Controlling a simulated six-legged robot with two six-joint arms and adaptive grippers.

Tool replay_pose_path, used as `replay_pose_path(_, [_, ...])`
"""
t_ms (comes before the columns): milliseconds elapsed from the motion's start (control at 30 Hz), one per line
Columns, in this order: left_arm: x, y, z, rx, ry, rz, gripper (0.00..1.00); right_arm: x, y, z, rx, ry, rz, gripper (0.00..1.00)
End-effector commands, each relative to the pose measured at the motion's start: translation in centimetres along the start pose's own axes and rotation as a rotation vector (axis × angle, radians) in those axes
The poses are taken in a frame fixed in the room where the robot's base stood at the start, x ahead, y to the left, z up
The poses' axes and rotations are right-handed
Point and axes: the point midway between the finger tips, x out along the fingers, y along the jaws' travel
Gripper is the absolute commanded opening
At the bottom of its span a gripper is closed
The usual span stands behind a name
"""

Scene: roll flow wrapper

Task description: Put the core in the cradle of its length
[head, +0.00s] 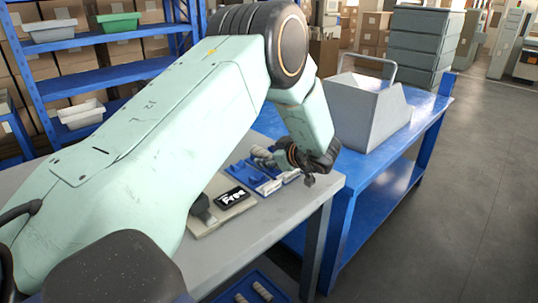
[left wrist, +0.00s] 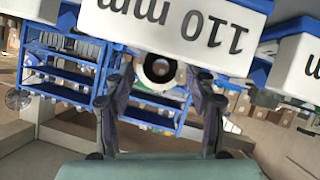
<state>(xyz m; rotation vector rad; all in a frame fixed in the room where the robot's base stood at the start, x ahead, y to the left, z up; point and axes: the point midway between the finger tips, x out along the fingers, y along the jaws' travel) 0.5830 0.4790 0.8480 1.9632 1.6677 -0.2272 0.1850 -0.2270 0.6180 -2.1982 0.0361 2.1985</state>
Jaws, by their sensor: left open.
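My left gripper (head: 308,172) is at the blue cradles (head: 255,178) near the table's far right corner. In the left wrist view its two fingers (left wrist: 160,112) are apart. A core (left wrist: 160,69) shows end-on between and beyond them, a pale ring with a dark hole. It lies beside a white plate reading "110 mm" (left wrist: 182,25), upside down in this view. I cannot tell whether the core is fully seated or touches a finger. In the head view greyish cores (head: 262,153) show at the cradles, partly hidden by my gripper. My right gripper is not in view.
A small black display (head: 231,198) stands on the grey table (head: 262,228) beside the cradles. A blue tray (head: 232,297) with cores is low at the bottom. A grey hopper-like bin (head: 367,112) stands on the blue bench behind. Floor at the right is clear.

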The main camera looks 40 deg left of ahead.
Motion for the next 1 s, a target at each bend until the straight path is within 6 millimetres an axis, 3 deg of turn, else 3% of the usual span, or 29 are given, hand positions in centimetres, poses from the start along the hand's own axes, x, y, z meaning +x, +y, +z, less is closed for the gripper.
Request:
replay_pose_path(533, [-9.9,0.1,-0.1,0.001,0.003,0.005,0.56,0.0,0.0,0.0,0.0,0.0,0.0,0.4])
replay_pose_path(700, [-11.3,0.0,-0.1,0.0,0.001,0.002,0.56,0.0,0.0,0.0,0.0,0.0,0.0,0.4])
replay_pose_path(1000, [-11.7,0.0,0.0,0.0,0.001,0.001,0.56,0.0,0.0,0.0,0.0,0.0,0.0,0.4])
